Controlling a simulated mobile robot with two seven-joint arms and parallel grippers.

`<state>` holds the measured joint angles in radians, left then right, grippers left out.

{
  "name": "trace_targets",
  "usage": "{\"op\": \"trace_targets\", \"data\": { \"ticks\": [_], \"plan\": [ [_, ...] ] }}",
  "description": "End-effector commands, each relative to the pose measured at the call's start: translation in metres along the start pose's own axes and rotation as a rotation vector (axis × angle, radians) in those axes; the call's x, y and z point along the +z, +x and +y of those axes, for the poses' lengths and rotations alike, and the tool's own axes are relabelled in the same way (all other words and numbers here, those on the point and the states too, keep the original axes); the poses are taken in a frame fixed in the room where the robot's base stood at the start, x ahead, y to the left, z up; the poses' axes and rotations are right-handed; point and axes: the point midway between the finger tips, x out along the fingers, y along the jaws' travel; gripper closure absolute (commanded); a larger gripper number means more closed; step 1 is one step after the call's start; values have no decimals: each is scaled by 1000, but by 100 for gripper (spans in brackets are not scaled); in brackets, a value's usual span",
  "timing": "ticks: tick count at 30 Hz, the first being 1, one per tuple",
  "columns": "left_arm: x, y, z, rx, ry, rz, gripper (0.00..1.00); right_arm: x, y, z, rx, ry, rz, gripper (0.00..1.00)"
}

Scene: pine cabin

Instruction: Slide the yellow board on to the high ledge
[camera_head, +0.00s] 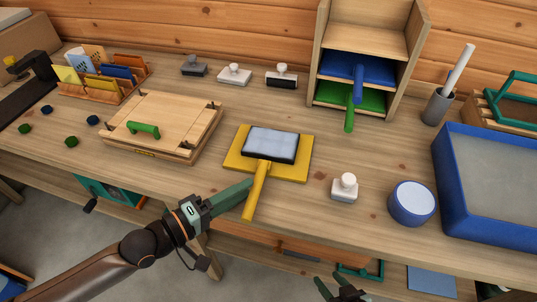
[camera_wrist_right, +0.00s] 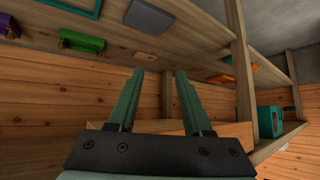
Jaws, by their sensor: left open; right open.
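The yellow board (camera_head: 234,162) lies flat on the workbench, its yellow handle (camera_head: 255,198) pointing toward me past the bench's front. A dark-framed block with a pale top (camera_head: 271,143) rests on the board. My left gripper (camera_head: 247,188) is open, its fingertips at the left side of the handle; whether they straddle it I cannot tell. The wooden rack at the back has an empty high ledge (camera_head: 365,36), with a blue board (camera_head: 350,67) and a green board (camera_head: 345,99) on the ledges below. My right gripper (camera_head: 340,290) is open and low at the front; the right wrist view shows its fingers (camera_wrist_right: 160,100) apart and empty.
A white-knobbed stamp (camera_head: 344,188), a blue-banded round pot (camera_head: 412,203) and a large blue tray (camera_head: 448,170) stand to the right. A wooden press (camera_head: 175,120) is on the left. Several stamps stand at the back. Bench between yellow board and rack is mostly clear.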

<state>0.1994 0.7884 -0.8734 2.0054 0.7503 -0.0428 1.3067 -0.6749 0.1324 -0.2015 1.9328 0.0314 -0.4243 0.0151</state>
Motion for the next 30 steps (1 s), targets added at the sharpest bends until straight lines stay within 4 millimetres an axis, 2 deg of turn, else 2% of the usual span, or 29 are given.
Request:
{"op": "trace_targets", "data": {
  "ticks": [10,20,30],
  "plan": [
    [-1,44,3,2,-1,0,58,-4,-1,4,9,-1,6,50],
    [0,50,3,0,0,0,59,-4,0,4,9,-1,7,50],
    [0,49,3,0,0,0,98,-4,0,3,6,-1,8,50]
  ]
}}
